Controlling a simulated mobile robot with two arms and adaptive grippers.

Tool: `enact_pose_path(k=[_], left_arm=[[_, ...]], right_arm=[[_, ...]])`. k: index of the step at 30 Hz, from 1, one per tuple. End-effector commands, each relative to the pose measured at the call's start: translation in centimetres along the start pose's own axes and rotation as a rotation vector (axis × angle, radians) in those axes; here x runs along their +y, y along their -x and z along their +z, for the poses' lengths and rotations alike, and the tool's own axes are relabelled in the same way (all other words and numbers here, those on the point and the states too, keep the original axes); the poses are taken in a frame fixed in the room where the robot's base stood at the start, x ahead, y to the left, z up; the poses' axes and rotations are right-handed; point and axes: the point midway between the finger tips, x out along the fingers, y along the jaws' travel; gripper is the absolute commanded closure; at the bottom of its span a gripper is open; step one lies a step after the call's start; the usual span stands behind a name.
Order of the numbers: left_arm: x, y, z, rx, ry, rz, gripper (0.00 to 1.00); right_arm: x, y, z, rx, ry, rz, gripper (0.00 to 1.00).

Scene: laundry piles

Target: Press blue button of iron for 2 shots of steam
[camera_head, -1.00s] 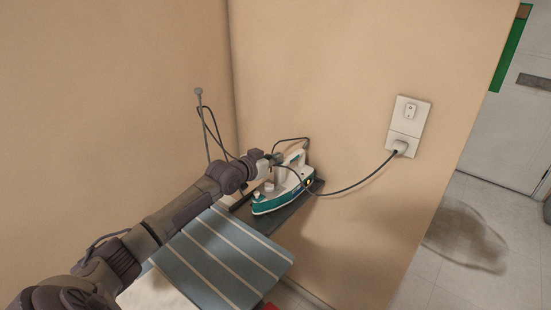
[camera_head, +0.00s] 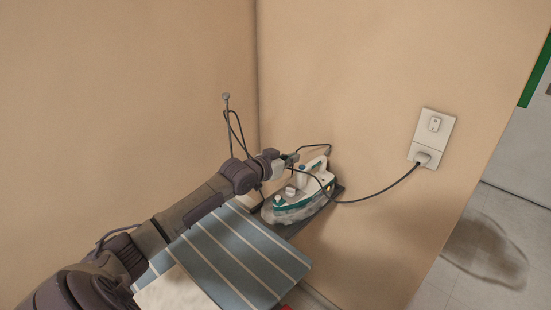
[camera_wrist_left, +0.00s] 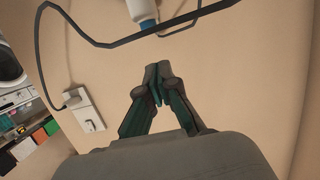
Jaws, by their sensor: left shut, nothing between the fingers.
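The white and teal iron (camera_head: 318,187) sits on the dark rest at the end of the ironing board. Its blue button (camera_head: 302,167) shows on top, and a blue part at the top of the left wrist view (camera_wrist_left: 148,25) looks like the same button. Whitish, cloudy haze, like steam, covers the iron's lower side. My left gripper (camera_head: 291,158) is shut and empty, just left of and above the button, apart from it. Its closed fingertips also show in the left wrist view (camera_wrist_left: 158,72). My right gripper is not in view.
The grey cord loops past my left gripper to a wall socket (camera_head: 423,158). A thin cord-holder pole (camera_head: 228,125) stands behind. The blue striped board (camera_head: 235,252) carries a pale cloth (camera_head: 180,290). Walls stand close behind and right.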

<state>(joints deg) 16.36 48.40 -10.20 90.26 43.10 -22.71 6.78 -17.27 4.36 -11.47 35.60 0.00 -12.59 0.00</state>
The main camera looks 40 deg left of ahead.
Motion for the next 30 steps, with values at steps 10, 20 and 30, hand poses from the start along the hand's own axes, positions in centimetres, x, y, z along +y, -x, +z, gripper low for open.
enact_pose_path(k=[10,20,30], left_arm=[[-0.1,5.9,0.1,0.003,-0.001,0.0,1.0],[-0.1,7.2,-0.3,0.008,0.0,0.0,1.0],[-0.1,7.2,-0.3,0.008,0.0,0.0,1.0]], right_arm=[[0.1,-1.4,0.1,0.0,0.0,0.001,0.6],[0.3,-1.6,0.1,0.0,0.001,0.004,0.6],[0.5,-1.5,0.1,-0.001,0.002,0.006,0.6]])
